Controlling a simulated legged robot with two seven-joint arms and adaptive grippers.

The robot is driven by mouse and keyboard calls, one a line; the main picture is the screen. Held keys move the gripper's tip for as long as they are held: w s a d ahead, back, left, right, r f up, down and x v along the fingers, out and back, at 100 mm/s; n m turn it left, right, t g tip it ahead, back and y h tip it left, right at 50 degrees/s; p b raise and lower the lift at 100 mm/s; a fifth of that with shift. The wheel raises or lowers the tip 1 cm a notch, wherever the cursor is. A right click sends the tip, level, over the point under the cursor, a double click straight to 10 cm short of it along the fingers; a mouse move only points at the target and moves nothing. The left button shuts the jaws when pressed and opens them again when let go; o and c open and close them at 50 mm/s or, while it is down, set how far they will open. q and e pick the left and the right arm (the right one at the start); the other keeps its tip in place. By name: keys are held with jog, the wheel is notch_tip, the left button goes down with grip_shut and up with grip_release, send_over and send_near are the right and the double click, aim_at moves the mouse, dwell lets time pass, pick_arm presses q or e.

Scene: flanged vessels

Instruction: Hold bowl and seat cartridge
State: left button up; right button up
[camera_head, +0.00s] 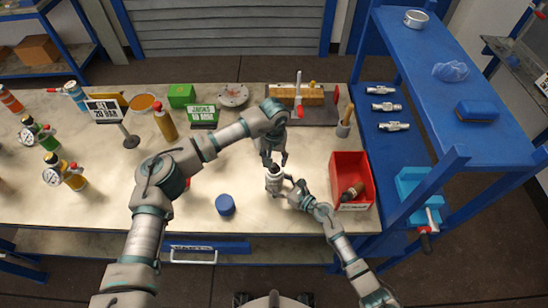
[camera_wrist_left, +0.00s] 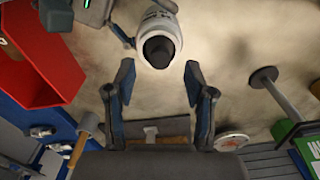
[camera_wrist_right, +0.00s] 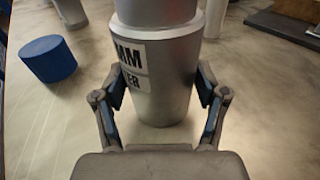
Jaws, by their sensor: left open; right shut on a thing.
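The bowl (camera_head: 274,184) is a silver-grey flanged vessel standing upright on the bench. In the right wrist view it is large, with a black-and-white label on its side (camera_wrist_right: 160,95). My right gripper (camera_wrist_right: 165,84) is shut on it, one finger on each side. My left gripper (camera_head: 273,161) is above the bowl, pointing down, open and empty. In the left wrist view its fingers (camera_wrist_left: 159,80) are apart, with the bowl (camera_wrist_left: 151,26) just beyond them. A dark round part (camera_wrist_left: 158,50) shows at the bowl's top. I cannot tell whether it is the cartridge or the opening.
A blue cylinder (camera_head: 225,205) stands left of the bowl. A red bin (camera_head: 365,168) with a dark part in it is to the right. A wooden block fixture (camera_head: 300,95) is behind. Gauged bottles and signs stand at the left. A blue shelf (camera_head: 445,90) rises at the right.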

jog(key=shift+f, duration=0.2)
jog(key=o, duration=1.1)
jog(key=shift+r, duration=0.1)
jog(key=shift+d, duration=0.1)
